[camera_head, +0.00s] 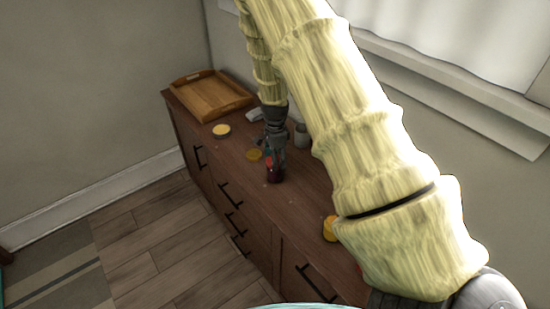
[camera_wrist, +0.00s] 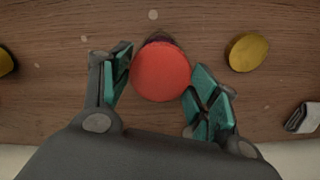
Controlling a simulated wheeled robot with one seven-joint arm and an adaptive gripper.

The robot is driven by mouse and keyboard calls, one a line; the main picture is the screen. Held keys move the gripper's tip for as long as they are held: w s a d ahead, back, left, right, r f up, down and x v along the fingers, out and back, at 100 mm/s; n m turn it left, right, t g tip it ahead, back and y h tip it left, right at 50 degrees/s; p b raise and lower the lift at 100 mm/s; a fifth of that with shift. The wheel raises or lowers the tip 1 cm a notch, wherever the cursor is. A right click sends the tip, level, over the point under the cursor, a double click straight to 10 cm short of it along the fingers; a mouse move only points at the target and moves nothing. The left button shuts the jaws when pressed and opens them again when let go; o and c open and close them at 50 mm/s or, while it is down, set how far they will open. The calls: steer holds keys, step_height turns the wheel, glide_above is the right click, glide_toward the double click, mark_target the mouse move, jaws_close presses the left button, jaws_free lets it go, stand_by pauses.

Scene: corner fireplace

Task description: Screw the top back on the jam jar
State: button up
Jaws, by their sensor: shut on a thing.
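The jam jar (camera_head: 275,173), dark red, stands upright on the wooden dresser, directly under my gripper (camera_head: 274,152). In the wrist view the round red top (camera_wrist: 161,72) lies between the two teal-padded fingers of my gripper (camera_wrist: 160,75), which is shut on it. A dark strip of the jar (camera_wrist: 160,38) shows just past the top's far edge; the rest of the jar is hidden under it. The top is over the jar, but I cannot tell whether it sits level on the rim or touches the thread.
The dresser top (camera_head: 315,185) also holds a wooden tray (camera_head: 207,95), a yellow-topped round thing (camera_head: 221,130), a yellow disc (camera_head: 254,155), a grey cup (camera_head: 301,134) and an orange-yellow thing (camera_head: 329,228). The wall stands behind.

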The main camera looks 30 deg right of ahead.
steer(key=shift+m+p, duration=0.8)
steer(key=shift+m, duration=0.7)
steer(key=o, duration=1.1)
steer(key=shift+r, duration=0.1)
steer(key=shift+r+p, duration=1.2)
steer(key=shift+r, duration=0.2)
